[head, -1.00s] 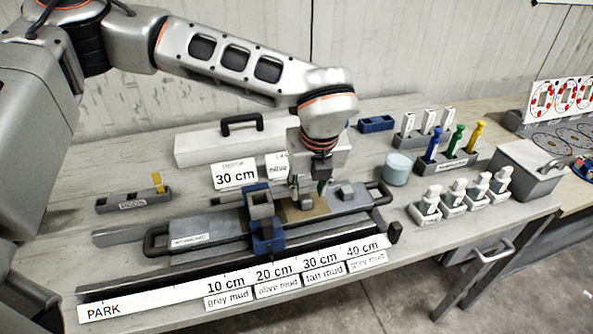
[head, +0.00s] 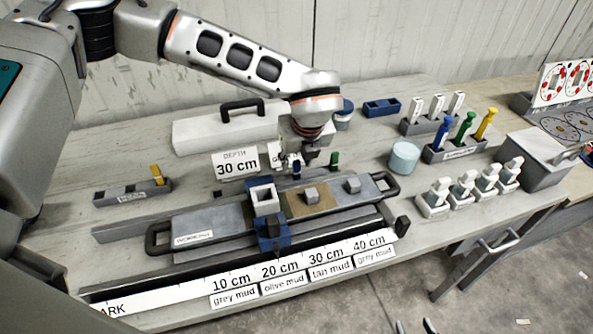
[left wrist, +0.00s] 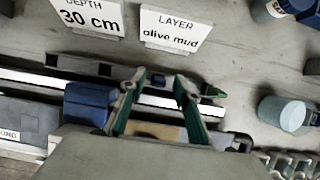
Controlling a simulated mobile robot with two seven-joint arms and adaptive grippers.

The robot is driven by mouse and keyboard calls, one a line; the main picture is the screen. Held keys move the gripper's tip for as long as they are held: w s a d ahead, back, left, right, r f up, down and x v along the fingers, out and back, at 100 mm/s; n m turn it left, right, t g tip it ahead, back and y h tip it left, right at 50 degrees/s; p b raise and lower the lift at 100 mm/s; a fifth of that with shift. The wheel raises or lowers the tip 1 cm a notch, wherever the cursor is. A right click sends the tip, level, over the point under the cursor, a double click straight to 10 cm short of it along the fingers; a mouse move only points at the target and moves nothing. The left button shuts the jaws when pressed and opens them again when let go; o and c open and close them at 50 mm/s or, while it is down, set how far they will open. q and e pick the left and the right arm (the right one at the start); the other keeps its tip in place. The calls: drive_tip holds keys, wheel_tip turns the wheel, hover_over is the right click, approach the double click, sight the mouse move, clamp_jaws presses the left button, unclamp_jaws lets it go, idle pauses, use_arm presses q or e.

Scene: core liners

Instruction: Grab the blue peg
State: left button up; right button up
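The blue peg (head: 441,134) stands in a dark rack (head: 436,157) at the right of the table, beside a green peg (head: 464,127) and a yellow peg (head: 486,124). My left gripper (head: 315,165) hangs behind the long tray, well left of the peg rack. In the left wrist view its two green-padded fingers (left wrist: 156,84) are apart with nothing between them.
The grey tray (head: 205,221) carries a blue slider frame (head: 266,204) and small grey blocks. A pale blue cylinder (head: 404,158) sits left of the rack.

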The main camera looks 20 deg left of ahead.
use_arm(q)
drive_tip(key=shift+w+a+f, duration=0.15)
drive_tip(key=shift+w+f, duration=0.05)
drive_tip(key=shift+f, duration=0.35)
drive_tip(key=c, duration=0.9)
drive_tip(key=shift+r, duration=0.15)
